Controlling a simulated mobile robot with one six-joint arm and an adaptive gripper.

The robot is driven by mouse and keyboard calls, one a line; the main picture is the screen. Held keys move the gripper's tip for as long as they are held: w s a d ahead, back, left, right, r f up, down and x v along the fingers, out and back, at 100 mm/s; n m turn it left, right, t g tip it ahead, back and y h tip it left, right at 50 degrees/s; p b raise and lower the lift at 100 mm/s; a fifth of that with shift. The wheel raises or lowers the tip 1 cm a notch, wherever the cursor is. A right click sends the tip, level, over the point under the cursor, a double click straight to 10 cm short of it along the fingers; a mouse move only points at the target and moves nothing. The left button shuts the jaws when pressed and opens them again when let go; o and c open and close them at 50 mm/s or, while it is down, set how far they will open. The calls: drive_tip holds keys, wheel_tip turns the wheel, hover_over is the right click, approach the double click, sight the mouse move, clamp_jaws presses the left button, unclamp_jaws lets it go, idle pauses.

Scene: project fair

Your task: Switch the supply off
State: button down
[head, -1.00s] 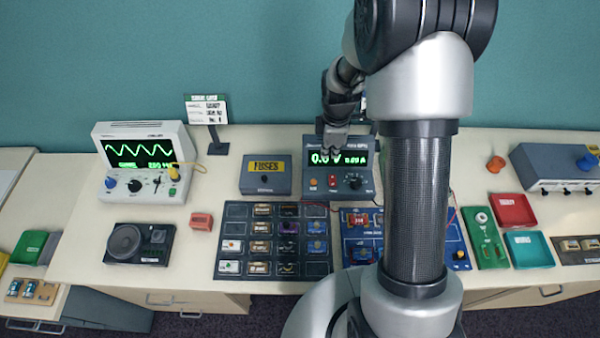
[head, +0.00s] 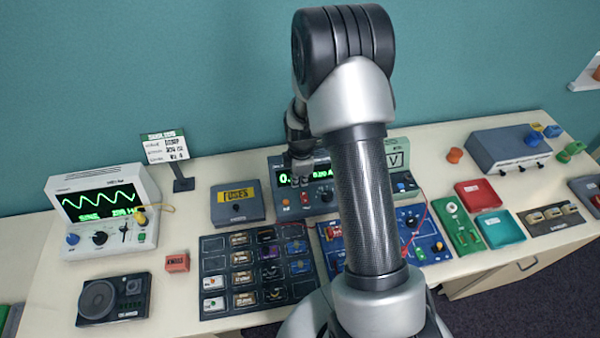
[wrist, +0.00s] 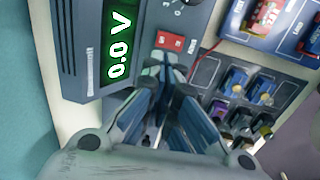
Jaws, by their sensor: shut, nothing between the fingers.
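The supply (head: 322,206) is a dark grey-blue box with a green lit display, at the back middle of the bench, partly hidden by my arm. Its display (wrist: 117,45) reads 0.0 V in the wrist view. A red rocker switch (wrist: 169,41) sits on its front face beside the display; it also shows small in the head view (head: 304,198). My gripper (wrist: 168,66) is shut and empty, with its fingertips just below the red switch in the wrist view. I cannot tell whether they touch the panel or which way the rocker is tipped. In the head view my gripper (head: 299,180) covers part of the display.
A fuses box (head: 238,204) stands left of the supply. A dark board of component tiles (head: 215,262) and a blue circuit board (head: 428,238) lie in front. A red wire (head: 421,216) runs near the blue board. An oscilloscope (head: 104,212) stands at left.

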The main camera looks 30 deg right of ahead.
sight(299, 196)
drive_tip(key=f, duration=0.7)
drive_tip(key=shift+w+d, duration=0.1)
drive_tip(key=shift+w, duration=0.3)
drive_tip(key=shift+f+b, duration=0.1)
drive_tip(key=shift+b, duration=0.2)
drive_tip(key=shift+w+f+b, duration=0.2)
drive_tip(key=shift+f+b, duration=0.25)
drive_tip(key=shift+b, duration=0.2)
drive_tip(key=shift+s+r, duration=0.1)
drive_tip(key=shift+r, duration=0.05)
